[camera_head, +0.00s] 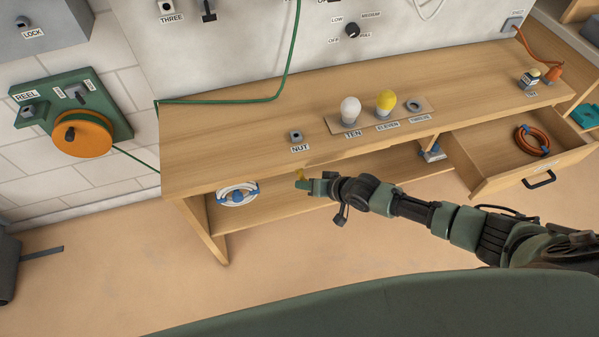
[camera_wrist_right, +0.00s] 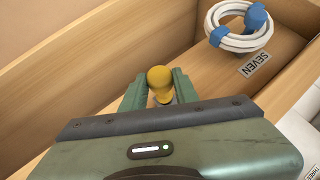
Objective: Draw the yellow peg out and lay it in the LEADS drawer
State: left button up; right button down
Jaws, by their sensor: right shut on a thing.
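The yellow peg (camera_wrist_right: 160,80) shows its rounded head between the fingers of my right gripper (camera_wrist_right: 160,92) in the right wrist view. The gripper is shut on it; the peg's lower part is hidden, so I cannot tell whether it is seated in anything. In the head view the peg is a small yellow bit (camera_head: 300,174) at the tip of my right gripper (camera_head: 309,184), in front of the bench's lower shelf. An open drawer (camera_head: 482,183) with a black handle is at the right; its label is too small to read. My left gripper is out of view.
The drawer holds an orange cable coil (camera_head: 521,139). A white cable coil (camera_head: 224,192) with blue ties lies on the lower shelf. Bulbs (camera_head: 349,109) and a nut (camera_head: 295,135) stand on the bench top (camera_head: 230,150). The drawer has bare floor in its near part.

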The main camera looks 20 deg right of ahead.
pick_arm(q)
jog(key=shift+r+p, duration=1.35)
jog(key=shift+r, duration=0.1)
pick_arm(e)
jog(key=shift+s+d, duration=0.1)
jog(key=shift+s, duration=1.7)
